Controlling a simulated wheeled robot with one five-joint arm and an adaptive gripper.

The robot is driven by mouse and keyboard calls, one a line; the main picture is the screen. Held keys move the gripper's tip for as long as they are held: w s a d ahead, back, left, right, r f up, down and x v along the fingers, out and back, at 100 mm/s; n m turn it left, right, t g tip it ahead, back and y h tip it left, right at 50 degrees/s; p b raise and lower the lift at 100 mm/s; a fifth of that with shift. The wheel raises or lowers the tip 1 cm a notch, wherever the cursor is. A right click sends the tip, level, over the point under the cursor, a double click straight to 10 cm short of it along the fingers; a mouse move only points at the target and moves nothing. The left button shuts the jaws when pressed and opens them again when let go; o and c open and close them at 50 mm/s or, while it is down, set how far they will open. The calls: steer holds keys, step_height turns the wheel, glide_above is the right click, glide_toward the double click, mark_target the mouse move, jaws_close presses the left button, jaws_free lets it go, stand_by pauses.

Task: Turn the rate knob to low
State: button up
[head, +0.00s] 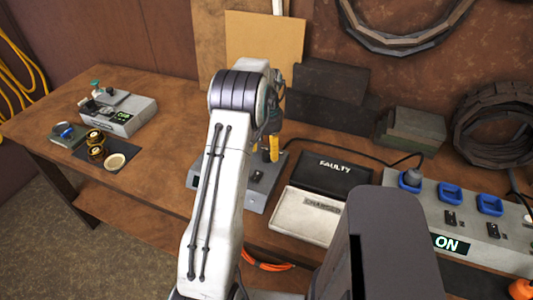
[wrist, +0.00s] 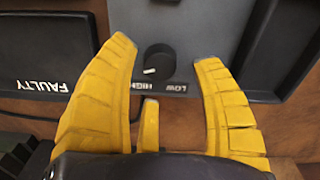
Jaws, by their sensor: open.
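The rate knob (wrist: 159,60) is a round black dial on a grey panel (wrist: 205,30) in the wrist view. Its white mark points to the lower left, toward a partly covered label that seems to read HIGH; a LOW label (wrist: 176,88) is to its right. My gripper (wrist: 166,50) is open, with yellow fingers on either side of the knob and visible gaps to both. I cannot tell how far above the panel they are.
A power strip (head: 480,222) with blue sockets and an ON display stands farther right. A grey device (head: 120,112) and small parts sit at the left. Bench space between them is clear.

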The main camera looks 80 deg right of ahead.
steer(key=shift+f, duration=1.45)
steer(key=shift+c, duration=0.4)
jaws_close()
